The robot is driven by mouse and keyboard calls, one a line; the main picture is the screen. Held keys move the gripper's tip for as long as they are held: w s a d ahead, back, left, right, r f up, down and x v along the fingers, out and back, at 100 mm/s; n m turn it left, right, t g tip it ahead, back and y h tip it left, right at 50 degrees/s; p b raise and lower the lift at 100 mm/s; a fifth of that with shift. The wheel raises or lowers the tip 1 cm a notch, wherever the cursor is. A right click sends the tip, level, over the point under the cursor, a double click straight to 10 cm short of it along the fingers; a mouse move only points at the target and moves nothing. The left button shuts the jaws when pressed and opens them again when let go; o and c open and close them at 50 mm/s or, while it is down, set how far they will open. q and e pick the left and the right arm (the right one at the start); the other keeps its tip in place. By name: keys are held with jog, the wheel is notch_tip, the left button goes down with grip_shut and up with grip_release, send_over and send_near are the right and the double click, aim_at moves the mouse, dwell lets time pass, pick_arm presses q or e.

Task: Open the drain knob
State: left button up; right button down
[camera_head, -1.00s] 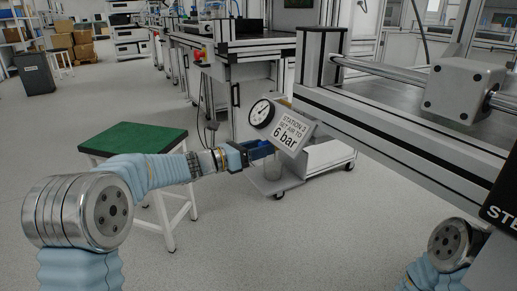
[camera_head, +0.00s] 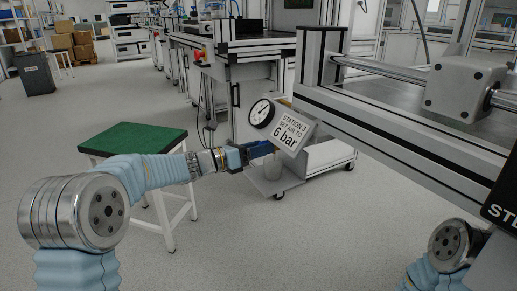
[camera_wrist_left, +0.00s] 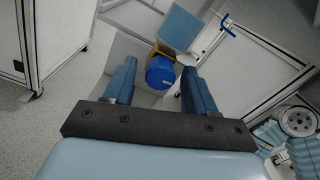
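In the left wrist view a round blue knob (camera_wrist_left: 160,72) sits on a yellowish fitting, just beyond and between the fingertips of my left gripper (camera_wrist_left: 160,88). The gripper is open, with a finger on each side and gaps to the knob. I cannot tell whether this blue knob is the drain knob. In the head view my left gripper (camera_head: 262,149) is at the air unit, just below and left of its sign, and hides part of it. My right gripper is not in view.
A round pressure gauge (camera_head: 261,112) and a tilted sign (camera_head: 290,132) reading "STATION 3 SET AIR TO 6 bar" are just above the gripper. A metal-framed bench (camera_head: 400,140) stands to the right. A green-topped stool (camera_head: 132,139) is under my left arm.

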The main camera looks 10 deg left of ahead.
pick_arm(q)
jog(key=v, duration=1.3)
jog(key=shift+s+a, duration=0.25)
jog(key=shift+a, duration=0.1)
